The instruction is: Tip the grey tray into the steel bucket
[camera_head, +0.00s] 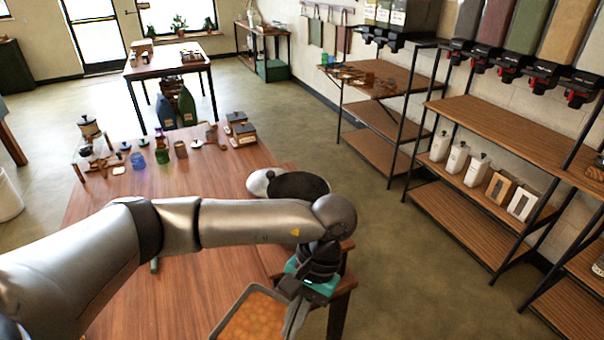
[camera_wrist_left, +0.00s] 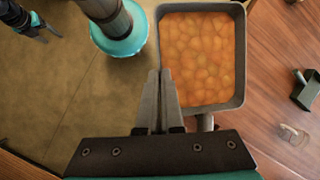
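The grey tray (camera_head: 249,293) is at the bottom of the head view, full of orange round pieces. The left wrist view shows it from above (camera_wrist_left: 241,60), looking roughly level. My left gripper (camera_wrist_left: 160,92) has its fingers together at the tray's side wall and looks shut on it. In the head view the left gripper (camera_head: 305,293) is at the tray's right side, beside the table edge. A round vessel with a dark opening (camera_head: 300,186), perhaps the steel bucket, shows behind my left arm, partly hidden. A dark pronged part (camera_wrist_left: 28,20) may be my right gripper; its state is unclear.
The wooden table (camera_head: 215,195) carries jars and small boxes at its far end. A green scoop (camera_wrist_left: 306,90) lies on wood in the wrist view. Shelves (camera_head: 495,130) with dispensers stand at right. Open floor (camera_head: 400,260) lies between table and shelves.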

